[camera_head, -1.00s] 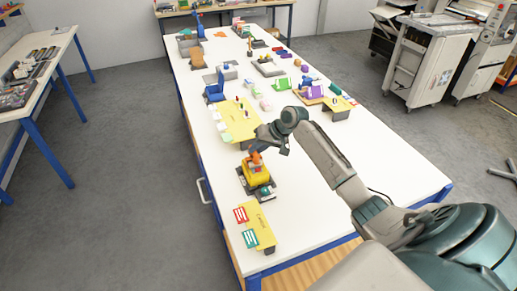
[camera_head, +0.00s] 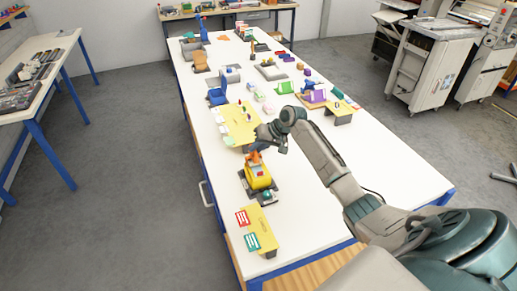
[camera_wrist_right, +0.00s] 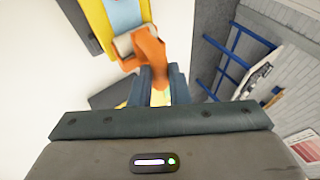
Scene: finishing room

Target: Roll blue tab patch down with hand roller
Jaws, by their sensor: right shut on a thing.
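My right gripper (camera_head: 258,148) is shut on the orange hand roller (camera_head: 254,157). In the right wrist view the gripper (camera_wrist_right: 160,78) points at the roller's orange handle (camera_wrist_right: 150,50), and the pale roller drum (camera_wrist_right: 124,42) lies at the near end of a light blue strip, the blue tab patch (camera_wrist_right: 124,14). The strip lies on a yellow block (camera_head: 258,180) with a dark base. I cannot tell whether the drum touches the strip. The patch is hard to make out in the head view. My left gripper is not in view.
A yellow stand (camera_head: 262,225) with red and green cards is at the table's near end. A yellow board (camera_head: 236,120) with small items lies just beyond the roller. The white tabletop (camera_head: 310,215) is bare right of the block.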

